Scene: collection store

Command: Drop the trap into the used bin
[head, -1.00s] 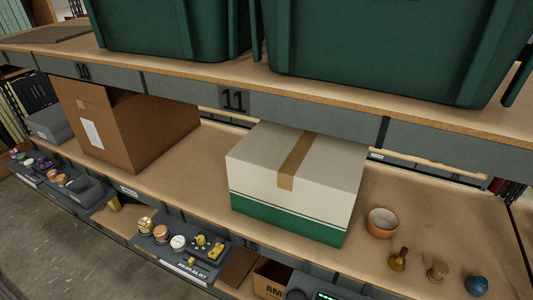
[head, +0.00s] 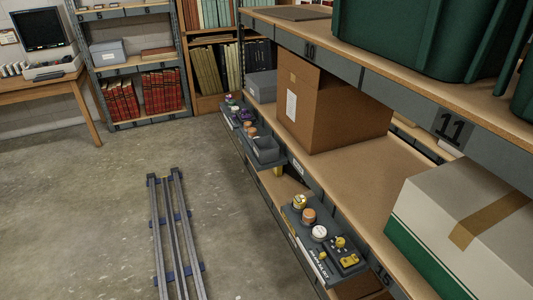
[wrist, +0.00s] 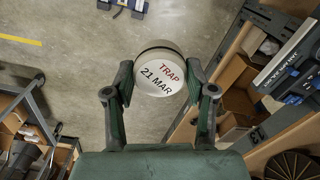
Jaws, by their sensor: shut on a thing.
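The trap (wrist: 160,72) is a round pot with a white lid reading "TRAP 21 MAR". My gripper (wrist: 160,82) is shut on it in the wrist view, with one dark green finger on each side. The trap is held above the concrete floor, between shelving at left and right. My gripper does not show in the head view. No label in these frames marks a used bin. A grey open tray (head: 263,151) hangs at the shelf front in the head view, but I cannot tell whether it is the used bin.
A front tray (head: 318,250) holds several small pots and yellow items. A brown carton (head: 345,115) and a white-and-green box (head: 440,215) stand on the shelf. Floor rails (head: 172,230) lie in the aisle. The floor (head: 110,190) left of them is clear.

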